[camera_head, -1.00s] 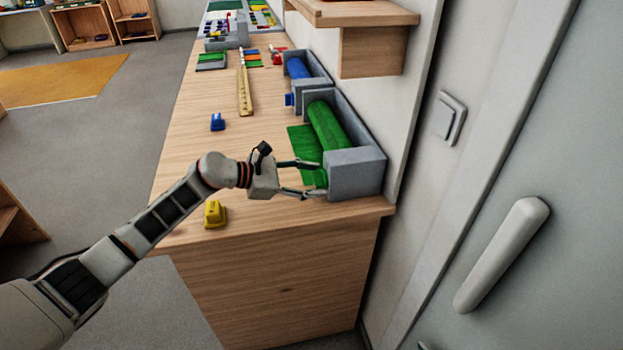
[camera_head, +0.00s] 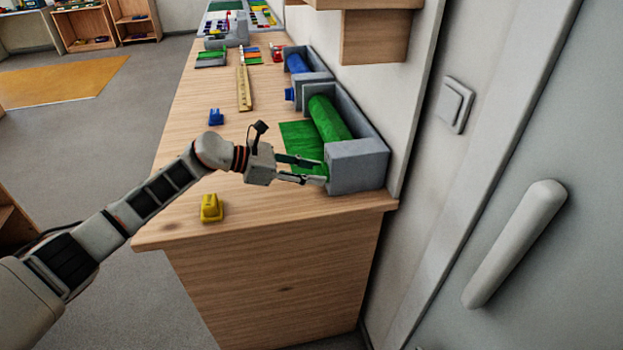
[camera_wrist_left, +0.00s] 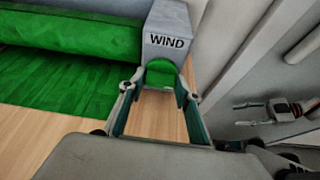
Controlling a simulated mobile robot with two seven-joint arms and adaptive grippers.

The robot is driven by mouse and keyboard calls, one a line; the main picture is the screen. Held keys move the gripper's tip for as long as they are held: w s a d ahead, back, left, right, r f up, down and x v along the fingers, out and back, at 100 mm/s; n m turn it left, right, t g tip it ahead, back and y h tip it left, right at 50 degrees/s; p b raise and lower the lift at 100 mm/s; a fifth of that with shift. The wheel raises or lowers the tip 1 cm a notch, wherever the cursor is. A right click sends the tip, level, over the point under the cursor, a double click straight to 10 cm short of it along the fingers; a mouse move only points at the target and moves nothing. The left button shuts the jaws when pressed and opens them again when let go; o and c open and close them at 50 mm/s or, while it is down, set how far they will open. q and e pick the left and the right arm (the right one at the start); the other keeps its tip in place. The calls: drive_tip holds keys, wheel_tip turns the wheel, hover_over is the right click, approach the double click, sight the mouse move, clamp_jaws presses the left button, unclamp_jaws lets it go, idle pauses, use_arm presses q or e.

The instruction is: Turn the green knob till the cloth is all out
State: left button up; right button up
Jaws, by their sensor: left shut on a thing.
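The green cloth (camera_head: 300,138) lies flat on the table, running left from a green roll (camera_head: 327,118) in a grey holder (camera_head: 357,166). Part of the cloth is still wound on the roll. The green knob (camera_wrist_left: 161,74) sits on the holder's end block, under the word WIND, in the left wrist view. My left gripper (camera_head: 323,174) reaches in from the left and is shut on the knob, with a finger on each side. My right gripper (camera_wrist_left: 240,114) shows small at the right of the left wrist view, its fingers apart and empty.
A yellow block (camera_head: 211,208) sits near the table's front edge, and a small blue block (camera_head: 216,117) lies farther back. A second holder with a blue roll (camera_head: 297,63) stands behind the green one. A shelf (camera_head: 383,38) overhangs at the wall.

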use_arm(q)
drive_tip(key=shift+w+f+n+g+h+b, duration=0.1)
drive_tip(key=shift+f+n+g+h+b, duration=0.2)
drive_tip(key=shift+n+g+b, duration=0.55)
drive_tip(key=shift+r+n+b, duration=0.2)
drive_tip(key=shift+n+b, duration=0.15)
drive_tip(key=shift+b, duration=0.45)
drive_tip(key=shift+r, duration=0.1)
use_arm(e)
drive_tip(key=f, duration=0.4)
drive_tip(key=shift+s+d+f, duration=0.15)
drive_tip(key=shift+s+f, duration=0.15)
drive_tip(key=shift+s, duration=0.05)
use_arm(q)
drive_tip(key=o, duration=1.1)
use_arm(e)
drive_tip(key=shift+d+f, duration=0.1)
drive_tip(key=shift+f, duration=0.1)
drive_tip(key=shift+s+f, duration=0.1)
use_arm(q)
drive_tip(key=v, duration=1.2)
